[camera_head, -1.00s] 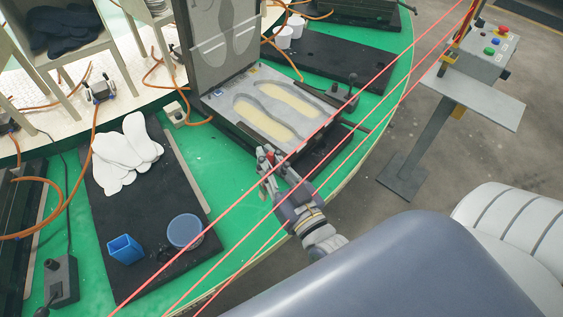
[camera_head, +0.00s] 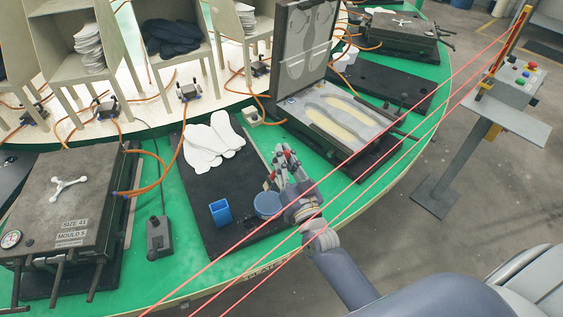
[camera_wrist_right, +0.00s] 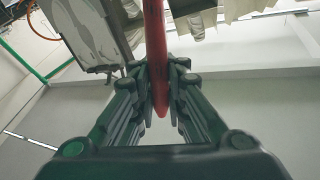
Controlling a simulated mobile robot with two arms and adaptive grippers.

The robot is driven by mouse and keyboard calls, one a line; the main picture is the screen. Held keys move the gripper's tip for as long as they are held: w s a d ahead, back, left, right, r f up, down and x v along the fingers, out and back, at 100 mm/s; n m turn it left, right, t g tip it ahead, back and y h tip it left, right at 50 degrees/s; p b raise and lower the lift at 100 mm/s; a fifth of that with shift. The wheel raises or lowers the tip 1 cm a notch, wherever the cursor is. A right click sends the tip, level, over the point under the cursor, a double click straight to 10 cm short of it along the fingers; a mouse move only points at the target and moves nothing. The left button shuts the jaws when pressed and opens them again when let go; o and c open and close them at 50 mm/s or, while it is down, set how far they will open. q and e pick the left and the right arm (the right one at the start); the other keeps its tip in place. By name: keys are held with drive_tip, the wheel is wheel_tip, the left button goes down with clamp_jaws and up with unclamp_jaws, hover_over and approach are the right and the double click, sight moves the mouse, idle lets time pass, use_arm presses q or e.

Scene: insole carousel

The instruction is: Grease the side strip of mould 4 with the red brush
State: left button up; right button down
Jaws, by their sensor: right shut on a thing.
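My right gripper (camera_head: 279,164) is in the middle of the head view, above the green table between the black mat and the open mould. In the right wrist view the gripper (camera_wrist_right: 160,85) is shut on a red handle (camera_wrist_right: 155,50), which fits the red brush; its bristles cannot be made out. The open mould (camera_head: 350,128) has its lid (camera_head: 305,45) raised and two cream insole shapes in its lower plate. I cannot read a number on it. My left gripper is not in view.
A black mat (camera_head: 228,237) holds white insoles (camera_head: 212,140), a blue square cup (camera_head: 220,212) and a round blue-lidded tub (camera_head: 267,204). A closed mould (camera_head: 62,200) labelled mould 5 stands at left. Red lines (camera_head: 420,95) cross the front. A control panel (camera_head: 512,80) stands right.

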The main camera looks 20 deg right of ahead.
drive_tip(key=shift+d+f, duration=0.1)
drive_tip(key=shift+f, duration=0.25)
wheel_tip(320, 180, down, 5)
drive_tip(key=b, duration=0.5)
drive_tip(key=shift+w+f, duration=0.1)
drive_tip(key=shift+f, duration=0.05)
drive_tip(key=shift+f+b, duration=0.55)
drive_tip(key=shift+b, duration=0.1)
idle(0.9)
